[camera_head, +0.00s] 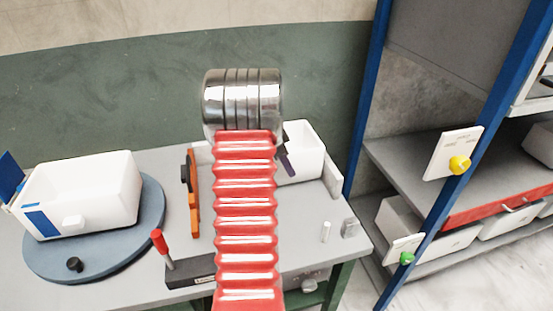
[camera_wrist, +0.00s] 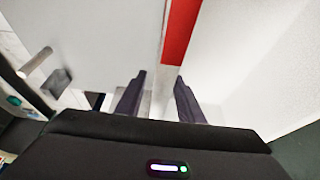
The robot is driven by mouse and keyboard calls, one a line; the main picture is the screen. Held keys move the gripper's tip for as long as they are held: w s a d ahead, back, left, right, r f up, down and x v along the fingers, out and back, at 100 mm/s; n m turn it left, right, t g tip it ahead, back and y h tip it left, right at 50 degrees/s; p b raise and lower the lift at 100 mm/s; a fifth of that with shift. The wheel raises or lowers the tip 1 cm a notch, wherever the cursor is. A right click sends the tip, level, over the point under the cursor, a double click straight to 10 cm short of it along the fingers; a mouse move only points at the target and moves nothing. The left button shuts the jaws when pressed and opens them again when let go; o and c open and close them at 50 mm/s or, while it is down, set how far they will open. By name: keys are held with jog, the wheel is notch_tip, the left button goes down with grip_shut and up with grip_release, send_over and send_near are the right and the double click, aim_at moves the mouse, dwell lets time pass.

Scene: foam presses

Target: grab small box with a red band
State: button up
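A small white box (camera_head: 309,150) stands at the back of the grey table, partly hidden behind my arm in the head view. The wrist view shows a white surface close up with a red band (camera_wrist: 180,35) running down it; in the head view I see no red band on the box. My gripper (camera_wrist: 160,76) has two dark fingers spread apart, one on each side of the lower end of a pale banded wall. I cannot tell whether they touch it. In the head view one dark finger shows at the box's left side.
A larger white box with a blue patch (camera_head: 95,188) sits on a round blue-grey turntable (camera_head: 150,215) at left. An orange-and-black tool (camera_head: 192,190) and a red-handled lever (camera_head: 159,242) stand between. A blue-posted shelf (camera_head: 420,160) is at right. Small pieces (camera_head: 349,228) lie on the table's right.

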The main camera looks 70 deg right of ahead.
jog(key=shift+c, duration=0.4)
grip_shut()
